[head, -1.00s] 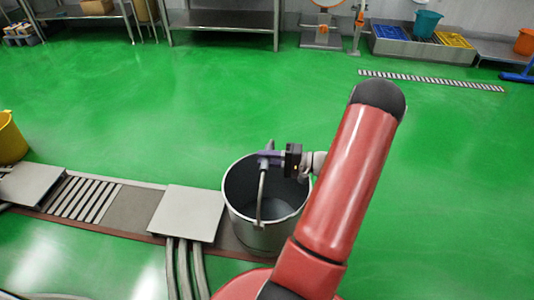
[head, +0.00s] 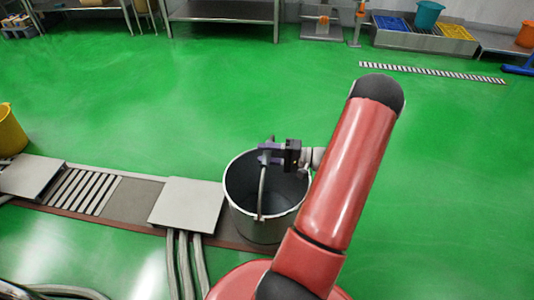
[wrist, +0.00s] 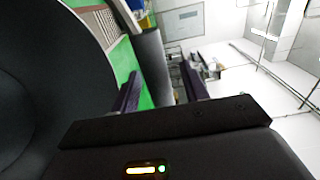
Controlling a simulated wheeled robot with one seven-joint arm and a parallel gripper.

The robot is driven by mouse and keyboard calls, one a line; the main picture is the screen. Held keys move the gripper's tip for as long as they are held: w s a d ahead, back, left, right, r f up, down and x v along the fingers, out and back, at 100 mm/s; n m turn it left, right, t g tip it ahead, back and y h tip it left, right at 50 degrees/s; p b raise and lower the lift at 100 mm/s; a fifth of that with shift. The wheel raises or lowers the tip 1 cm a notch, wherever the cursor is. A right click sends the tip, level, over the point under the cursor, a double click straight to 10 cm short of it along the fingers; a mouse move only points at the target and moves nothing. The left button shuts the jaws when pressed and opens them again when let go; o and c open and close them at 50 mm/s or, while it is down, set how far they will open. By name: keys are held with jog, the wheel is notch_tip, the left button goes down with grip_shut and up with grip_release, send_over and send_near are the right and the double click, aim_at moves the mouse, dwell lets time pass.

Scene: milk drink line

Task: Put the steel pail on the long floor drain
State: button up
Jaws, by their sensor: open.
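The steel pail (head: 240,214) stands upright at the lower middle of the head view, beside the right edge of a grey cover plate. Its bail handle (head: 262,195) stands raised across the opening. My gripper (head: 267,153) is open, its purple fingers at the top of the handle above the pail's mouth. Whether the handle lies between the fingers is unclear. The wrist view shows the spread fingers (wrist: 162,88). My red arm covers the pail's right side. The long floor drain (head: 432,73), a narrow slotted strip, lies in the green floor at the upper right.
A brown floor channel with a slatted grate (head: 88,196) and cover plates (head: 187,205) runs left of the pail; pipes lie below it. A yellow bucket (head: 10,132) stands at far left. Crates and a teal bucket (head: 428,14) are behind the drain. The green floor between is clear.

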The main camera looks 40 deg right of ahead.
jog(key=shift+r, duration=0.15)
jog(key=v, duration=1.2)
jog(key=w+a+r+n+g+h, duration=0.1)
jog(key=w+a+r+n+g, duration=0.15)
jog(key=a+r+g, duration=0.5)
jog(key=w+a+r+n+g+h, duration=0.1)
jog(key=w+a+r+n+g, duration=0.2)
jog(key=a, duration=0.8)
jog(key=s+a+r+n+t+h, duration=0.1)
jog(key=s+a+r+n+h, duration=0.1)
jog(key=s+a+r+h, duration=0.2)
jog(key=s+a+r+n+t+h, duration=0.1)
jog(key=s+a+r+h, duration=0.4)
jog(key=a, duration=0.6)
jog(key=shift+s+a+r+n, duration=0.15)
jog(key=shift+s+r+n, duration=0.6)
jog(key=shift+s, duration=0.3)
jog(key=shift+t, duration=0.25)
